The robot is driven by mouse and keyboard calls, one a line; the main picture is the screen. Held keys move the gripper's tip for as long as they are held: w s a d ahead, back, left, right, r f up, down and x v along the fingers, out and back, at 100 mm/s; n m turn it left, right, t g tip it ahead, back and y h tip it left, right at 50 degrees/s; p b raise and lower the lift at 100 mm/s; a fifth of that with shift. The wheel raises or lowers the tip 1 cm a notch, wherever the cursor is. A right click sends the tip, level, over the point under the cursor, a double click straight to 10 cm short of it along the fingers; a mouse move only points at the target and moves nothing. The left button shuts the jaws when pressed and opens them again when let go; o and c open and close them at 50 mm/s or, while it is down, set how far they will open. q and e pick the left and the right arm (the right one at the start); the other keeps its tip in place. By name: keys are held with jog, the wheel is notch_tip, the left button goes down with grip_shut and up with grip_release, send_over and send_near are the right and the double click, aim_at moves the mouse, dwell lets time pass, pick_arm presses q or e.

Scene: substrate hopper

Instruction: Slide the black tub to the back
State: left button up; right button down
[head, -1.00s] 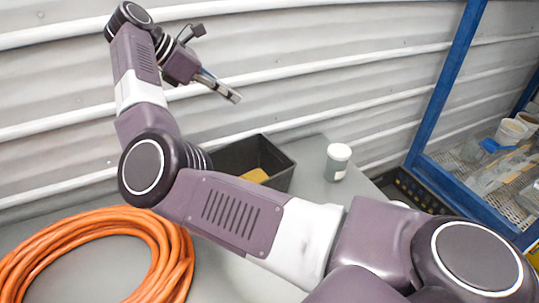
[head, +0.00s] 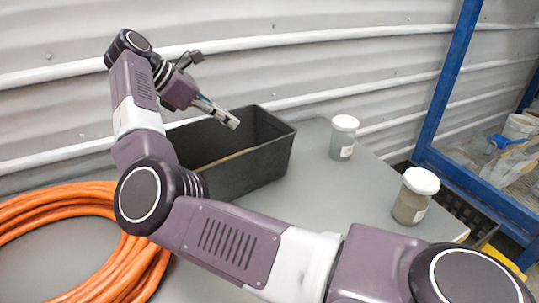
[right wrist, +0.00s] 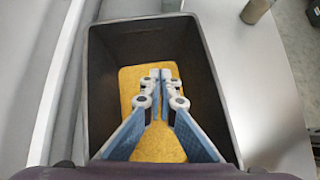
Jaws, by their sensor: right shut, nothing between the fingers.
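The black tub (head: 262,168) is an open, deep rectangular box on the grey table, close to the corrugated wall. My right arm crosses in front of its left part. The right gripper (head: 228,121) is shut and empty, over the tub's opening near the rim in the head view. In the right wrist view, the closed fingers (right wrist: 161,76) point into the tub (right wrist: 208,75), above yellow grainy material (right wrist: 130,90) on its floor. I cannot tell whether the fingertips are below the rim. My left gripper is not in view.
A coiled orange hose (head: 138,272) lies at the left. Two white-lidded jars, one (head: 343,138) beside the tub and one (head: 414,197) nearer the table's right edge, stand on the grey table (head: 320,200). A blue-framed rack (head: 447,90) stands at right.

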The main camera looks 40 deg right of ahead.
jog(key=f, duration=0.1)
jog(key=p, duration=0.3)
send_near(270, 137)
jog(key=s+d+f, duration=0.1)
jog(key=s, duration=0.1)
jog(key=s+d+f, duration=0.1)
jog(key=s, duration=0.1)
jog(key=s+d+f, duration=0.1)
jog(key=s, duration=0.1)
jog(key=shift+d+f, duration=0.25)
jog(key=shift+f, duration=0.15)
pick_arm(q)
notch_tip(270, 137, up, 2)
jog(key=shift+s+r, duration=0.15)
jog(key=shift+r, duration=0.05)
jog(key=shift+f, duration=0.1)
pick_arm(e)
jog(key=shift+w, duration=0.1)
